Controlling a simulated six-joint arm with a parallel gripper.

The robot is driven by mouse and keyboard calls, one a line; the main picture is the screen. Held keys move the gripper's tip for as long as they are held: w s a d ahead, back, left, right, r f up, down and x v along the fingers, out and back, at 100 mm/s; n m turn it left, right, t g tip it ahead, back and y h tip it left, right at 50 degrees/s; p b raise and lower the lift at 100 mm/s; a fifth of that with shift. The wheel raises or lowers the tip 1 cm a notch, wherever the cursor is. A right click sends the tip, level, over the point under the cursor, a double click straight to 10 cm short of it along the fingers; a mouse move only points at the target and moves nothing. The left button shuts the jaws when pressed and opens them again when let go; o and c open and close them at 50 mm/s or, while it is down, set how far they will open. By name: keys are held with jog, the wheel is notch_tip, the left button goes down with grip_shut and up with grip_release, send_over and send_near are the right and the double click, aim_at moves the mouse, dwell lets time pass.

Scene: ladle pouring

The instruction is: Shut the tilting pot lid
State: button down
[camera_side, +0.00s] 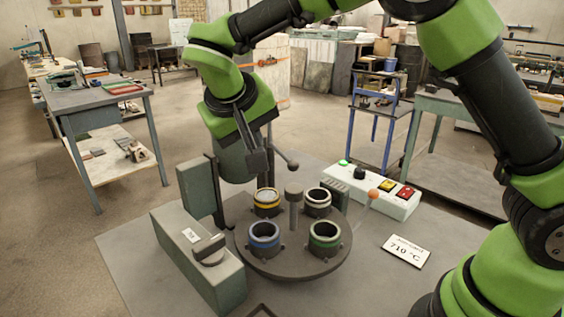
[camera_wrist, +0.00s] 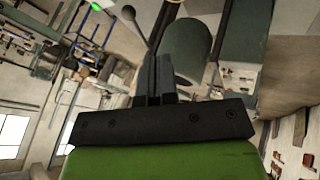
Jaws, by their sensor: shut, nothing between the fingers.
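The tilting pot (camera_side: 232,160), a grey-green cylinder, stands behind the turntable between upright supports, partly hidden by my gripper. It also shows in the wrist view (camera_wrist: 188,50), just right of the fingers. A dark rod with a ball knob (camera_side: 293,165) sticks out to the right beside the pot; the knob is near the top of the wrist view (camera_wrist: 128,12). I cannot make out clearly which part is the lid or how far it stands open. My gripper (camera_side: 257,160) is shut and empty, close to the pot and rod; contact cannot be told. Its fingers show together in the wrist view (camera_wrist: 154,75).
A round turntable (camera_side: 290,267) carries yellow, white, blue and green-ringed cups around a centre post (camera_side: 293,205). A grey box with a knob (camera_side: 198,255) stands at left. A control box (camera_side: 390,197) and an orange-knobbed lever (camera_side: 373,194) are at right.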

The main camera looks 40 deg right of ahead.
aim_at(293, 164)
jog(key=x, duration=0.9)
jog(key=shift+w+d+f, duration=0.1)
jog(key=shift+d+f, duration=0.15)
jog(key=shift+f, duration=0.05)
jog(key=d, duration=0.3)
jog(key=shift+s+d+f, duration=0.3)
jog(key=shift+s+d, duration=0.1)
jog(key=shift+s+d+n+t, duration=0.25)
jog(key=shift+d+n, duration=0.15)
jog(key=shift+d, duration=0.1)
jog(key=shift+s+d+n+t, duration=0.25)
jog(key=shift+d+n, duration=0.15)
jog(key=shift+d, duration=0.1)
jog(key=w+d+n+t+y, duration=0.1)
jog(key=d+n+y, duration=0.5)
jog(key=d+n, duration=0.6)
jog(key=shift+w+d+t+y, duration=0.25)
jog(key=shift+d+t+y, duration=0.15)
jog(key=shift+d+t, duration=0.7)
jog(key=shift+d, duration=0.2)
